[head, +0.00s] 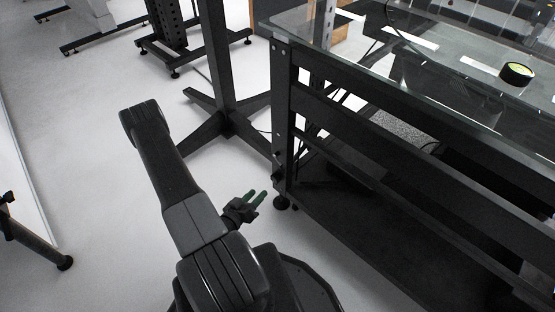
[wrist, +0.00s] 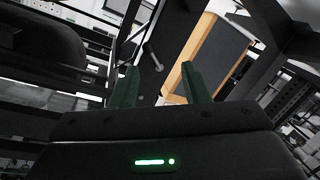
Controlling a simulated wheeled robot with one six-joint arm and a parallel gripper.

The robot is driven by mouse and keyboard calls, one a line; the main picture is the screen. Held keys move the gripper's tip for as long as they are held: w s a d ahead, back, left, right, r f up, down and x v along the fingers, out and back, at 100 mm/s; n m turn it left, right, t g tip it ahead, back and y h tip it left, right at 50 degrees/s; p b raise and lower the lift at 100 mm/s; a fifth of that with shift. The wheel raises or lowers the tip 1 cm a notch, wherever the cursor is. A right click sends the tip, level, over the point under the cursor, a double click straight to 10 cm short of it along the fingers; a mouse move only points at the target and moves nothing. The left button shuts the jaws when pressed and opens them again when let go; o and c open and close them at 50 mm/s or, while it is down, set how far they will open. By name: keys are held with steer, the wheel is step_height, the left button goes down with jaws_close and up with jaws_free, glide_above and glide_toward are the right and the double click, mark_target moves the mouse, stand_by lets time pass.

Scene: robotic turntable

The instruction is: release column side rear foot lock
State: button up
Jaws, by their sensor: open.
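My gripper (head: 256,199) is low over the white floor in the head view, just left of the black table frame's near leg. Its two green fingers point toward the frame and stand apart, with nothing between them. In the wrist view the gripper (wrist: 158,85) is also open and empty. A round black foot (head: 281,202) sits under the frame's near corner leg, a short way right of the fingertips. Small dark knobs (head: 277,155) show on that leg above the foot. I cannot tell which part is the foot lock.
The black table frame (head: 400,125) with a glass top fills the right side. A black column stand (head: 228,119) with splayed feet rises behind my arm. A tape roll (head: 517,73) lies on the glass. The floor (head: 95,190) to the left is mostly clear.

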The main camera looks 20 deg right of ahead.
steer(key=w+d+b, duration=0.1)
steer(key=w+d, duration=0.2)
steer(key=d, duration=0.3)
steer(key=w+d+h+b, duration=0.1)
steer(key=w+d, duration=0.2)
steer(key=d, duration=0.3)
steer(key=shift+w+r+n+t+b, duration=0.3)
steer(key=shift+w+r, duration=0.05)
steer(key=shift+w, duration=0.05)
